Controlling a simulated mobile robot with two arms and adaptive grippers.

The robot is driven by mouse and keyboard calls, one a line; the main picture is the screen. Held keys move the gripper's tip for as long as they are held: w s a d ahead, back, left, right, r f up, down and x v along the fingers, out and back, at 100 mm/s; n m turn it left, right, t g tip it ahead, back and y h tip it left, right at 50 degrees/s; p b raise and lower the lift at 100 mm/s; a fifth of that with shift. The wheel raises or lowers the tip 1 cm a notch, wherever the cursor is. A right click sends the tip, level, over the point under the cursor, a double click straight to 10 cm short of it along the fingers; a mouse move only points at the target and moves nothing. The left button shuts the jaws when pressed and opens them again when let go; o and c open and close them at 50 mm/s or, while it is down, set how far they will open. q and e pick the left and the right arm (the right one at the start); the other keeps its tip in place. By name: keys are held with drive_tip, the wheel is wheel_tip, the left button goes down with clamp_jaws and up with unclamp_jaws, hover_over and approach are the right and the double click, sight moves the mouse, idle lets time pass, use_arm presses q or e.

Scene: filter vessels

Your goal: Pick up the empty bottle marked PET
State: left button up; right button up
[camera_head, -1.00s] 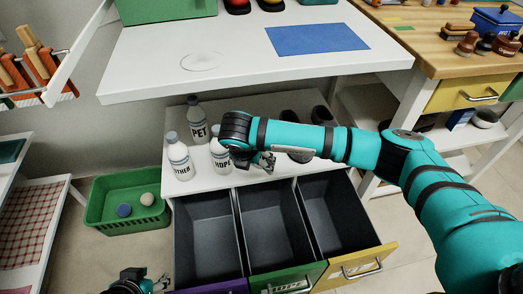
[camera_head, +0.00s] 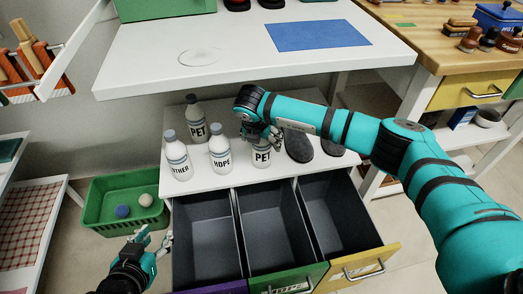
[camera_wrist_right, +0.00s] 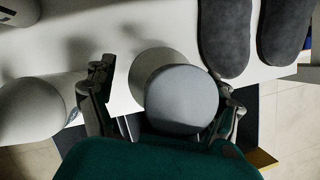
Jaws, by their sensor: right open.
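Two white bottles with grey caps are marked PET. One (camera_head: 194,124) stands at the back left of the low white shelf (camera_head: 215,182); the other (camera_head: 262,156) stands near its front edge. Whether either is empty cannot be told. My right gripper (camera_head: 260,132) is over the front PET bottle, hiding its top. In the right wrist view, this bottle's grey cap (camera_wrist_right: 181,99) lies between the spread fingers of the right gripper (camera_wrist_right: 162,105), closer to the right one. My left gripper (camera_head: 155,240) is open and empty, low at the front left.
Bottles marked OTHER (camera_head: 177,158) and HDPE (camera_head: 220,155) stand to the left. Dark grey slippers (camera_head: 298,146) lie close to the right. Open drawers (camera_head: 206,235) lie in front. The white tabletop (camera_head: 225,72) overhangs behind. A green basket (camera_head: 100,221) stands on the floor.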

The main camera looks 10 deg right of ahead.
drive_tip(key=c, duration=1.4)
drive_tip(key=shift+o, duration=0.2)
drive_tip(key=shift+r, duration=0.15)
